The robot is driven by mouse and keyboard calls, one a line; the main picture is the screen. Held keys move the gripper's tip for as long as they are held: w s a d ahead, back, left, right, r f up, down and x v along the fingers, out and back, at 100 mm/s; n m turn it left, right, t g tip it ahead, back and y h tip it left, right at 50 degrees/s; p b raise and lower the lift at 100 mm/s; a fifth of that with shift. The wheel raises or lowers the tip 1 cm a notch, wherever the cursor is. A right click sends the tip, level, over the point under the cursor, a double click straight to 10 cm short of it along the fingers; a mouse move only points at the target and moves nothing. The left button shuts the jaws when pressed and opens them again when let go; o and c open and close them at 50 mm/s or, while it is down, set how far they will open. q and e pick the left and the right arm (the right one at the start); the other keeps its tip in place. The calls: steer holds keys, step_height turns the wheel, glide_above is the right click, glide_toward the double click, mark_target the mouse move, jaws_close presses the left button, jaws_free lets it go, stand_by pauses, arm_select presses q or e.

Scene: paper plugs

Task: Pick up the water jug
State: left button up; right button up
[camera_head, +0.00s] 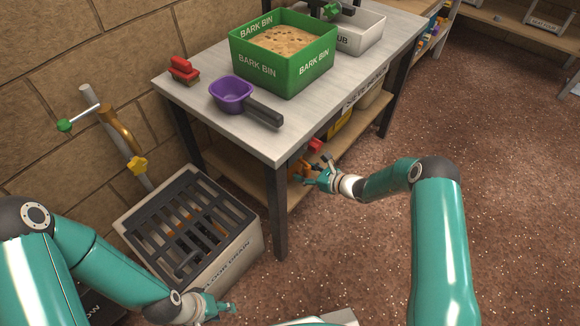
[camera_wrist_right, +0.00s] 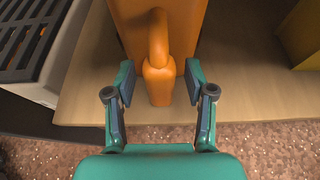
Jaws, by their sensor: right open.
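The orange water jug (camera_wrist_right: 190,30) stands on the lower shelf of the workbench, with its handle (camera_wrist_right: 159,45) facing my right gripper. In the head view only a bit of orange (camera_head: 298,168) shows beside that gripper under the tabletop. My right gripper (camera_wrist_right: 158,80) is open, with one finger on each side of the lower handle. I cannot tell whether the fingers touch it. It also shows in the head view (camera_head: 314,172) at the shelf's front edge. My left gripper (camera_head: 222,306) is low at the bottom, away from the jug, its jaws unclear.
The tabletop (camera_head: 190,97) above the shelf holds a green bark bin (camera_head: 262,76), a purple scoop (camera_head: 232,92), a red-handled brush (camera_head: 183,68) and a pale tub (camera_head: 362,32). A grated floor drain (camera_head: 240,262) stands left of the shelf. The floor at right is clear.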

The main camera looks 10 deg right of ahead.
steer(key=c, duration=1)
jaws_close()
steer(key=shift+r, duration=0.15)
